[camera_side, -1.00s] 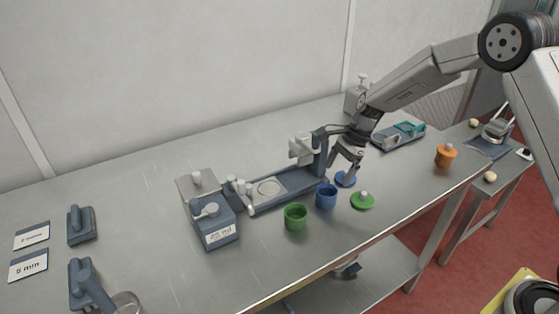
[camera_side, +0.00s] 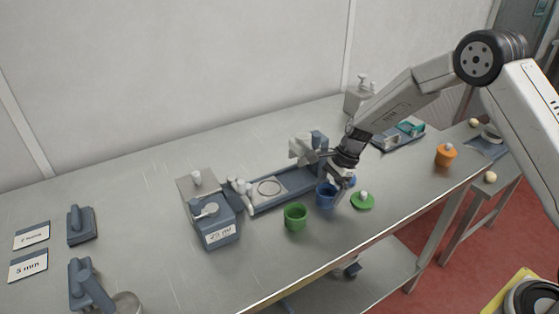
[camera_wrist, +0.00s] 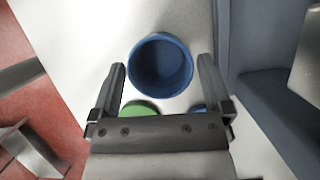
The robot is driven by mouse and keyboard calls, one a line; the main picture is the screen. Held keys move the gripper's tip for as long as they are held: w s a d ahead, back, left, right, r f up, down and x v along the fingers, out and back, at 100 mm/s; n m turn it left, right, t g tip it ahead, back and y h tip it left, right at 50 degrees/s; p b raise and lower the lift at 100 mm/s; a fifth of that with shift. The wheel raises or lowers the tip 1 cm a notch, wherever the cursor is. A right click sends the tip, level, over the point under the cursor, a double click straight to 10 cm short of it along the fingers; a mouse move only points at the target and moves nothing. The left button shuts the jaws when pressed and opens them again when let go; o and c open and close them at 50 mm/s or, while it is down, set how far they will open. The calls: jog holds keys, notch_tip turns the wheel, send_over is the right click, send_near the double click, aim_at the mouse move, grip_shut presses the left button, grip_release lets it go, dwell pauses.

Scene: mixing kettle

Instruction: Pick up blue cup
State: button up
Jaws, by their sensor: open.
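The blue cup (camera_side: 325,196) stands upright on the steel table, partly hidden behind my gripper in the side view. In the wrist view the blue cup (camera_wrist: 160,65) shows its open mouth, just beyond and roughly between my fingertips. My gripper (camera_side: 338,187) is open and empty, close to the cup; it also shows in the wrist view (camera_wrist: 163,65) with its two fingers spread apart. I cannot tell whether a finger touches the cup.
A green cup (camera_side: 295,216) stands left of the blue cup. A green lid (camera_side: 363,201) and a mostly hidden blue lid (camera_side: 352,181) lie to the right. A blue-grey stand (camera_side: 285,186) is behind. An orange container (camera_side: 446,155) is farther right.

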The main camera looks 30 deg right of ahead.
jog(key=shift+x, duration=0.85)
jog(key=c, duration=1)
jog(key=shift+r, duration=0.15)
jog(key=shift+r, duration=0.5)
jog(key=shift+s+d+r, duration=0.15)
jog(key=shift+s+r, duration=1.8)
jog(key=shift+s, duration=0.4)
jog(key=shift+s+d+r, duration=0.15)
jog(key=shift+s+r, duration=1.8)
jog(key=shift+s, duration=0.35)
jog(key=shift+s+d+r, duration=0.2)
jog(key=shift+s+r, duration=1.75)
jog(key=shift+s, duration=0.4)
